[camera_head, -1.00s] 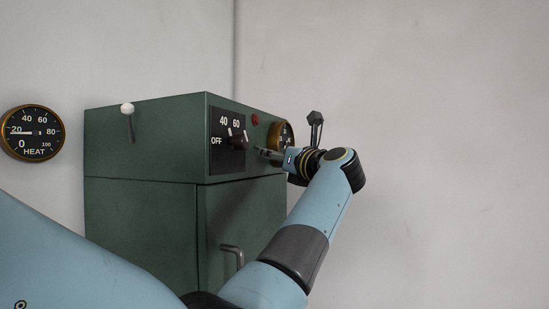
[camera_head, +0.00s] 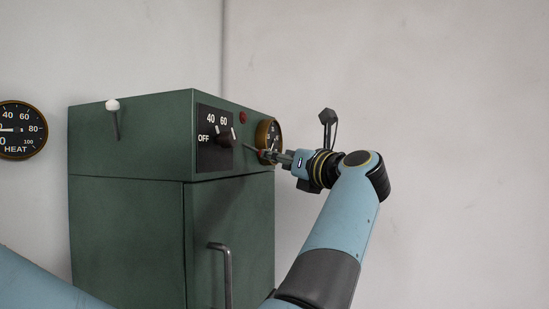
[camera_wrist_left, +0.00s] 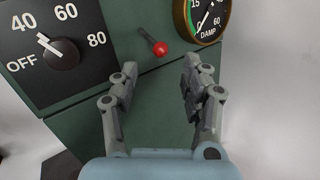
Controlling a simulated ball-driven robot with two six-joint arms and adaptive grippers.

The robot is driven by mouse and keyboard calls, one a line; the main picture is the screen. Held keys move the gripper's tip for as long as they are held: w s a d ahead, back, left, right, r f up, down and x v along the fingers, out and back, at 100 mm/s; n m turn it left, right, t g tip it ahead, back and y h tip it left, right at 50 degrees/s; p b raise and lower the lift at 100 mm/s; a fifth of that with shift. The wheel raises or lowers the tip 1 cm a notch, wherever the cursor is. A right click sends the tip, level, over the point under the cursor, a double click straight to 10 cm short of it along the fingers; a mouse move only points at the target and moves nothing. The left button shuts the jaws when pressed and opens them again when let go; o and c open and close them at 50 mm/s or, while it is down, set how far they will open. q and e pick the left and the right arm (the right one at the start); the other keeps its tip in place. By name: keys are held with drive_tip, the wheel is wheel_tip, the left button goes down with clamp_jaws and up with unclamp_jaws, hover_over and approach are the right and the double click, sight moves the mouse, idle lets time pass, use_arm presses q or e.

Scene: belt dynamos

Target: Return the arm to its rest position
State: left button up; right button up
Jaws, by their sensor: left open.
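My left gripper (camera_head: 271,156) is at the right end of the green cabinet's (camera_head: 130,145) control face in the head view. In the left wrist view its two fingers (camera_wrist_left: 158,85) are spread apart with nothing between them. A small lever with a red ball (camera_wrist_left: 160,48) stands just beyond the fingertips; whether they touch it I cannot tell. My left arm reaches in from the lower left. My right gripper is not in view.
A DAMP gauge (camera_wrist_left: 203,14) sits on the control face, close to the gripper. A HEAT gauge (camera_head: 20,130) hangs on the wall. The cabinet has a white-tipped lever (camera_head: 113,105) on its side and a door handle (camera_head: 226,270).

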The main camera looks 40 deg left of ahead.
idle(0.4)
